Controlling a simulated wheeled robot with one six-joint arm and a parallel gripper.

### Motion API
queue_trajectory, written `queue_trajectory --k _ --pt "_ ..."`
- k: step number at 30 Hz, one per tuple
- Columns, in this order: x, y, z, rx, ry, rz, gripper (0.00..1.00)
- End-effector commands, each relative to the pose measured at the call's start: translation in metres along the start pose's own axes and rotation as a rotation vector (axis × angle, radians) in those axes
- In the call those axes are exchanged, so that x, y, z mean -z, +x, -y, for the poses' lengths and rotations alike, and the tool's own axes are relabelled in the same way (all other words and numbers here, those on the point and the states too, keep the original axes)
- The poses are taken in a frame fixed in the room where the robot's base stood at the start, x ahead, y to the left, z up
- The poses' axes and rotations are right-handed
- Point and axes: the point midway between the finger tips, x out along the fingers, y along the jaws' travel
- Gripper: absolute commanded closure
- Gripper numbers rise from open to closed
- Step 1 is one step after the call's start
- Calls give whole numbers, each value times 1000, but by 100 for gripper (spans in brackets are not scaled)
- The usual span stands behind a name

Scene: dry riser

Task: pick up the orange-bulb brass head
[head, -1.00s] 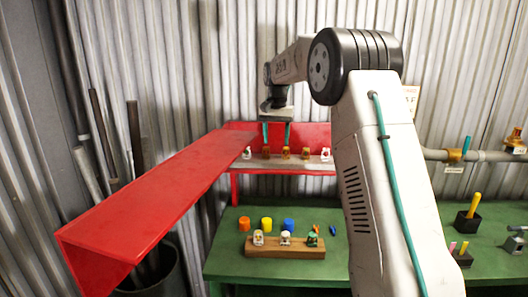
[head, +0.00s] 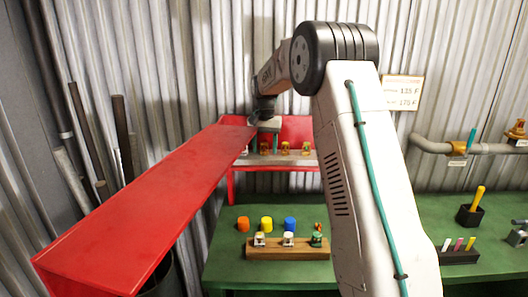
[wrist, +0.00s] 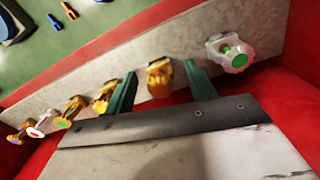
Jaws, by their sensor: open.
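Several small valve heads stand in a row on the pale ledge of the red shelf. A brass head with an orange-looking bulb (wrist: 160,78) sits between the two teal fingers of my gripper (wrist: 160,68) in the wrist view. The fingers are open, one on each side, with gaps showing. In the head view this brass head (head: 264,148) is the leftmost brass one, below my gripper (head: 264,145).
A white head with a green bulb (wrist: 232,54) stands close beside the right finger. A long red panel (head: 150,205) slopes toward me on the left. The green bench (head: 225,262) below holds coloured caps and a wooden block (head: 270,250) with several heads.

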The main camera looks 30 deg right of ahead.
Motion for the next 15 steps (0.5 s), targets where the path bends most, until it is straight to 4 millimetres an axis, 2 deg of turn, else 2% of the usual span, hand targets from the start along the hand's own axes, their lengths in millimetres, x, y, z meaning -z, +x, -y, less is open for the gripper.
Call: queue_trajectory --k 7,8,13,15 --pt "-1 3 2 1 -2 -1 45" --pt "-1 3 2 1 -3 -1 48" --pt "-1 3 2 1 -3 -1 95" --pt "-1 2 3 1 -3 -1 96"
